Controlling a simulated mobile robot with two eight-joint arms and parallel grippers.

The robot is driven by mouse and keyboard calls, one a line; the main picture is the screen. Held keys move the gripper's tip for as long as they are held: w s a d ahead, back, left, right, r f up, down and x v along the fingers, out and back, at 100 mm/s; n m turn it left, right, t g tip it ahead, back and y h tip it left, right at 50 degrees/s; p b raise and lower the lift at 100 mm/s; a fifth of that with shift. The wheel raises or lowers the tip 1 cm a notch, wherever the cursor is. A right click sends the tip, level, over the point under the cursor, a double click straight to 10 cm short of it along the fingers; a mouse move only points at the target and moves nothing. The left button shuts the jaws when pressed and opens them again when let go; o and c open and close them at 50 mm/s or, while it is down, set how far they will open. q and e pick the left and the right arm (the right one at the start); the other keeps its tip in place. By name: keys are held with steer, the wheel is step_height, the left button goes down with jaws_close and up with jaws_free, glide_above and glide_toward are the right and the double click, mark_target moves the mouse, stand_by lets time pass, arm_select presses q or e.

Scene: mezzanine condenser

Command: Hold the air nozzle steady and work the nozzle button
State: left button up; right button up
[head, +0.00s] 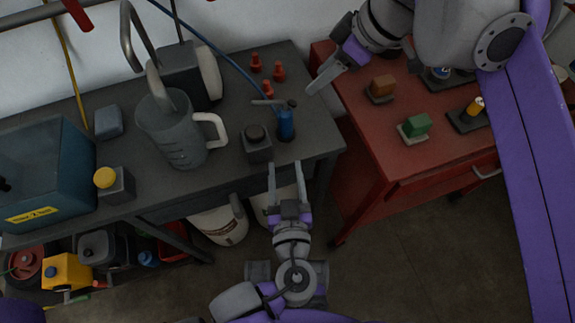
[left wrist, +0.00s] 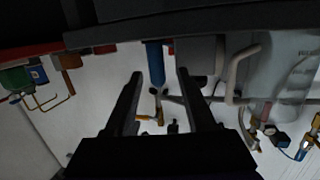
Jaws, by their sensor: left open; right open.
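The air nozzle (head: 286,124) is a blue upright cylinder near the right front corner of the dark bench. A grey piece sticks out from its top to the left. I cannot make out the button clearly. My left gripper (head: 286,170) is open and empty, in front of the bench edge, short of the nozzle. In the left wrist view the nozzle (left wrist: 155,62) shows beyond and between the open fingertips (left wrist: 160,76), apart from them. My right gripper (head: 322,80) is over the gap between bench and red cart, right of the nozzle; its fingers overlap in this view.
A dark block with a round knob (head: 257,142) stands just left of the nozzle. A clear jug (head: 172,135) is farther left. Several red fittings (head: 278,71) stand behind. A blue hose (head: 215,50) comes down from above. The red cart (head: 425,160) carries small blocks.

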mark_target(286, 123)
arm_select(q)
steer(key=shift+t+h, duration=0.4)
steer(key=shift+t, duration=0.4)
steer(key=w+r, duration=0.1)
steer(key=w, duration=0.2)
steer(key=w+r, duration=0.1)
steer(key=w, duration=0.6)
steer(key=shift+w+d+r, duration=0.15)
steer(key=shift+w+r, duration=0.1)
steer(key=shift+r, duration=0.15)
jaws_close()
arm_select(e)
steer(key=shift+c, duration=0.3)
jaws_close()
stand_by(1.4)
